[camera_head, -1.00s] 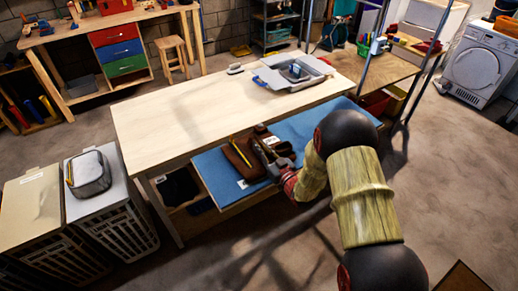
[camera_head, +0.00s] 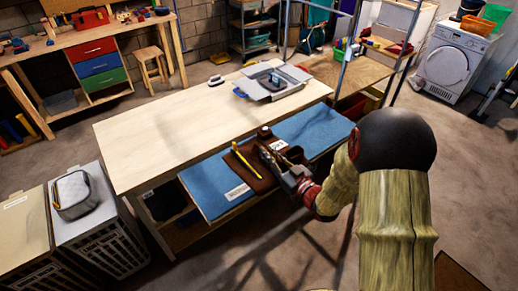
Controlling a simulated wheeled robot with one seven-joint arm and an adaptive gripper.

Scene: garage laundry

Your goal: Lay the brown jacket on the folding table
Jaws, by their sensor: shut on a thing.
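The brown jacket (camera_head: 262,184) is a dark brown folded bundle over the blue surface (camera_head: 208,186) along the front of the pale wooden table (camera_head: 190,130). A yellow strip (camera_head: 243,160) lies across its left part. My gripper (camera_head: 272,158) reaches in from the right and is shut at the bundle's right part. The fingertips are small and partly lost against the brown, so their exact hold is hard to see. I cannot tell whether the bundle touches the blue surface or hangs just above it. The table's pale top is bare in its middle and left.
A metal rack post is at the back right.

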